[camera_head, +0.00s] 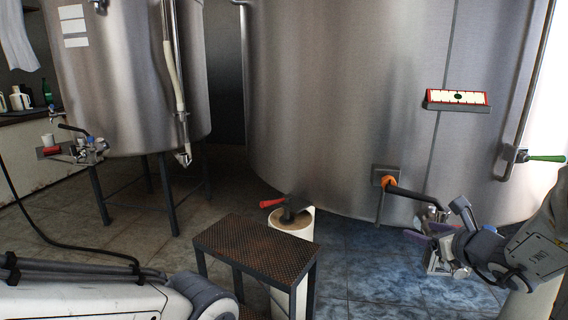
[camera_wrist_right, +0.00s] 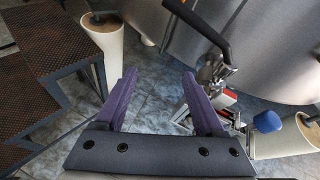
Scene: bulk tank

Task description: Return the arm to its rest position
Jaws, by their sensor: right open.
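My right gripper (camera_head: 424,232) is low in front of the large tank (camera_head: 340,110), at the right of the head view, just below the black-handled valve (camera_head: 412,193). In the right wrist view its two purple fingers (camera_wrist_right: 158,78) stand apart with only floor between them, so it is open and empty. The valve's black handle (camera_wrist_right: 203,28) shows beyond the right finger, apart from it. My right forearm (camera_head: 540,248) comes in from the right edge. My left arm (camera_head: 90,300) lies across the lower left; its gripper is out of view.
A step stool (camera_head: 258,246) with a brown tread stands in the middle, beside a pale cylinder (camera_head: 291,222) with a red-handled part (camera_head: 272,202). A smaller tank (camera_head: 130,80) on legs stands at left. A green-handled valve (camera_head: 545,158) is at right. Tiled floor is clear between.

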